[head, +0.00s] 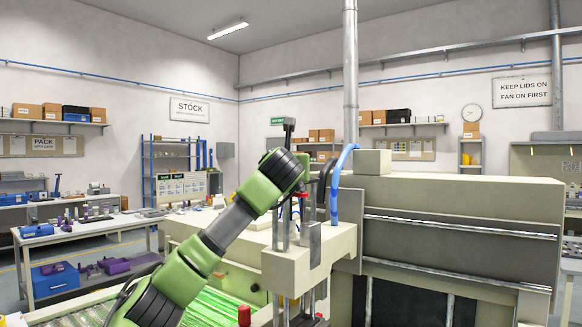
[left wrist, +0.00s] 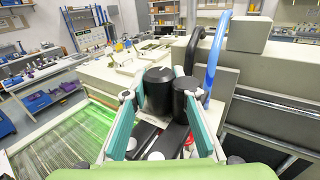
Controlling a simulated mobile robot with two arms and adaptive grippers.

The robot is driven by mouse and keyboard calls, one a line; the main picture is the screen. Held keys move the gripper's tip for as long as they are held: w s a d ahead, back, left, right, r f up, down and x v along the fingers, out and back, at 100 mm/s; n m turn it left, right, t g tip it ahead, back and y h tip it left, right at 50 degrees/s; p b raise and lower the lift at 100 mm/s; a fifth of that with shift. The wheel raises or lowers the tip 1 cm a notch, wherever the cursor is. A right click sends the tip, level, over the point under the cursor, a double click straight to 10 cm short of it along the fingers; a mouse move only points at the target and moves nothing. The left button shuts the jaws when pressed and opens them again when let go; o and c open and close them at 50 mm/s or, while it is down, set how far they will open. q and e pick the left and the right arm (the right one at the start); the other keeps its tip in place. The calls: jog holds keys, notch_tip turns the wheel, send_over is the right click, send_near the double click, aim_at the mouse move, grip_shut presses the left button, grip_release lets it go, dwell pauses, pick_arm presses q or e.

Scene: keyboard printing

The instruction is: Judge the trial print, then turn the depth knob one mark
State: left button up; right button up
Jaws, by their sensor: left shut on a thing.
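My left arm reaches up from the bottom left in the head view to the pale machine, and its wrist hides most of the grip. In the left wrist view my left gripper (left wrist: 158,96) has its two teal-edged fingers closed around a black cylindrical knob (left wrist: 157,88). A second black cylinder (left wrist: 186,97) stands close to the right finger. Any marks on the knob cannot be read. No trial print can be made out for certain. My right gripper is in neither view.
The pale machine body (head: 460,200) fills the right side. A blue hose (head: 337,185) arches beside the head. A green ribbed bed (left wrist: 65,130) lies to the left. A red knob (head: 244,315) stands low in front. A side table (head: 90,232) holds small parts.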

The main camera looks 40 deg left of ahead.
pick_arm(q)
jog(key=o, duration=1.1)
jog(key=shift+f, duration=0.1)
jog(key=v, duration=1.2)
jog(key=shift+d, duration=0.1)
